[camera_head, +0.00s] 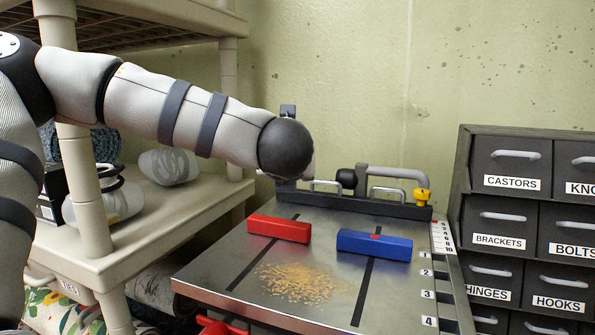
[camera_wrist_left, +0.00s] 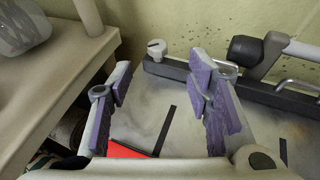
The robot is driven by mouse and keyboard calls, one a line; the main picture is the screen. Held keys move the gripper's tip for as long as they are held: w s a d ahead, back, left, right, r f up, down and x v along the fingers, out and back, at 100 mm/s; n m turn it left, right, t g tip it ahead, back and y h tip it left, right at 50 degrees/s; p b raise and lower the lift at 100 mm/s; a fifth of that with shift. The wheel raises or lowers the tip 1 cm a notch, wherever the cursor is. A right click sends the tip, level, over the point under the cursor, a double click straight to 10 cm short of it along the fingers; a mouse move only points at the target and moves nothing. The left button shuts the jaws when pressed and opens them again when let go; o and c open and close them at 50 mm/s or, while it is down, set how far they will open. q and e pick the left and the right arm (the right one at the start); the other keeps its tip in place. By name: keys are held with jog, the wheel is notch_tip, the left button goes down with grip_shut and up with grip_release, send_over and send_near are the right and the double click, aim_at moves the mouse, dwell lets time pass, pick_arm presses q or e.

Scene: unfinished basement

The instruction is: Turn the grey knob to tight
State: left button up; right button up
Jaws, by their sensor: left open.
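A light grey knob (camera_wrist_left: 157,47) with a dark mark on its top stands at the left end of a dark bar, seen in the left wrist view. In the head view my left arm seems to hide it. My left gripper (camera_wrist_left: 162,80) is open and empty. Its purple-padded fingers are apart, with the knob showing beyond and between their tips, not touched. In the head view the fingers are hidden behind my round wrist. I cannot read a tight mark. My right gripper is in neither view.
A metal bench top (camera_head: 213,274) holds a red block (camera_head: 279,229), a blue block (camera_head: 374,245) and a pile of shavings (camera_head: 302,283). Along the bar (camera_head: 385,209) are a black knob (camera_head: 347,178), a grey handle and a yellow knob (camera_head: 422,196). Shelves stand left, labelled drawers (camera_head: 505,183) right.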

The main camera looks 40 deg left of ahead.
pick_arm(q)
jog(key=x, duration=0.7)
jog(key=f+b+x, duration=0.1)
jog(key=x, duration=0.3)
jog(key=shift+s+a, duration=0.15)
jog(key=shift+s, duration=0.05)
jog(key=shift+r, duration=0.1)
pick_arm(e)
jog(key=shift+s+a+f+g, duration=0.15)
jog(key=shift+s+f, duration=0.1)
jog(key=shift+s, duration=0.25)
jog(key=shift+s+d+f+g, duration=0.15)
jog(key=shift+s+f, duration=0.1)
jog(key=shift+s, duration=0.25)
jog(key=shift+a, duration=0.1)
pick_arm(q)
grip_shut()
